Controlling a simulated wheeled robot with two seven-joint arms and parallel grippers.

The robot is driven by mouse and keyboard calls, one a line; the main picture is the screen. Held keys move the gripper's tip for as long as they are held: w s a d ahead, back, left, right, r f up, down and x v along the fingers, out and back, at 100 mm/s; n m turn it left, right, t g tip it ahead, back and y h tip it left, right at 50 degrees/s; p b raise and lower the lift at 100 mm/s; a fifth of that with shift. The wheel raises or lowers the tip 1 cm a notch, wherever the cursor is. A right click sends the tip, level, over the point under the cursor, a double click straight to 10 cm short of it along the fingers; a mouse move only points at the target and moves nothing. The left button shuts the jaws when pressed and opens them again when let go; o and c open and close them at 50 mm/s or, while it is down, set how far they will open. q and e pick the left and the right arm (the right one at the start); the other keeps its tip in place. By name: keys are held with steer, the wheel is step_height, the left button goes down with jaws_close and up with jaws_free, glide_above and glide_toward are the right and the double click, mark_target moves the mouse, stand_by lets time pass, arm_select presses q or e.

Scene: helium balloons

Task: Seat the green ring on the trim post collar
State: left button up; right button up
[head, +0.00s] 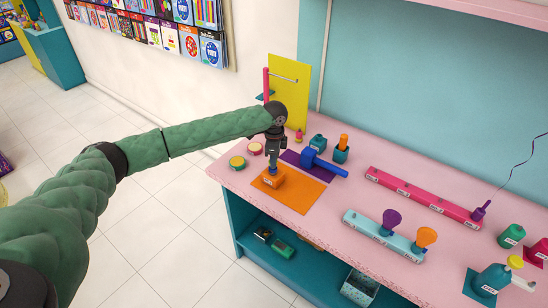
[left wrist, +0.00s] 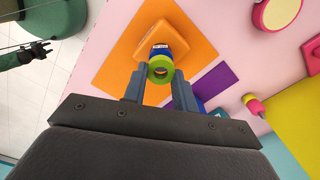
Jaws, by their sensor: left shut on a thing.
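The green ring (left wrist: 161,68) is between the fingertips of my left gripper (left wrist: 160,84) in the left wrist view. My left gripper (head: 273,160) is shut on it and points down over the orange block (head: 268,179). A blue post (head: 273,170) stands on that block, right below the fingertips. In the left wrist view the ring lies over or around the post top; I cannot tell if it rests on the collar. The head view does not show the ring clearly. My right gripper (left wrist: 38,50) seems to show small and dark at the left wrist view's upper left.
The block sits on an orange mat (head: 297,195) on the pink counter (head: 335,221). A blue tool (head: 325,163) lies close by on a purple mat. A yellow panel (head: 290,92) stands behind. A pink rail (head: 420,195) and a teal holder (head: 378,230) lie to the right.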

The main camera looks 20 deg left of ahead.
arm_select(q)
steer(key=shift+f, duration=0.75)
steer(key=o, duration=1.1)
steer(key=shift+r+b, duration=0.15)
steer(key=shift+b, duration=0.2)
step_height(320, 180, up, 6)
steer(key=b, duration=0.3)
steer(key=shift+r, duration=0.75)
arm_select(e)
steer(key=shift+w+a+f, duration=0.15)
steer(key=shift+w+f, duration=0.2)
steer(key=shift+w, duration=0.35)
steer(key=shift+w+a+f, duration=0.1)
steer(key=shift+w+f, duration=0.3)
steer(key=shift+w, duration=0.25)
steer(key=shift+w+a+f, duration=0.15)
steer(key=shift+w+f, duration=0.2)
steer(key=shift+w, duration=0.35)
